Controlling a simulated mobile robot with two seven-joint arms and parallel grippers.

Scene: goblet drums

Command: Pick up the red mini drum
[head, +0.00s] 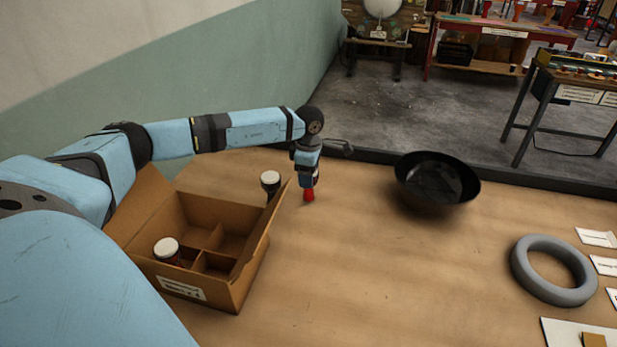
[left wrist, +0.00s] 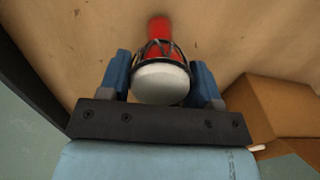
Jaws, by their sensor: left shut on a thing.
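The red mini drum (head: 309,195) is at my left gripper (head: 308,180), right of the cardboard box. Its red foot points down near the table; I cannot tell whether it touches. In the left wrist view the red drum (left wrist: 160,70) shows its white head (left wrist: 161,83), dark cords and red foot. The two blue fingers of my left gripper (left wrist: 160,80) are shut on it, one on each side. The right gripper is not in view.
A divided cardboard box (head: 250,277) holds one white-topped drum (head: 167,250). Another white-topped drum (head: 270,183) stands behind the box. A black bowl (head: 437,182) and a grey ring (head: 553,270) are to the right. The table's middle is clear.

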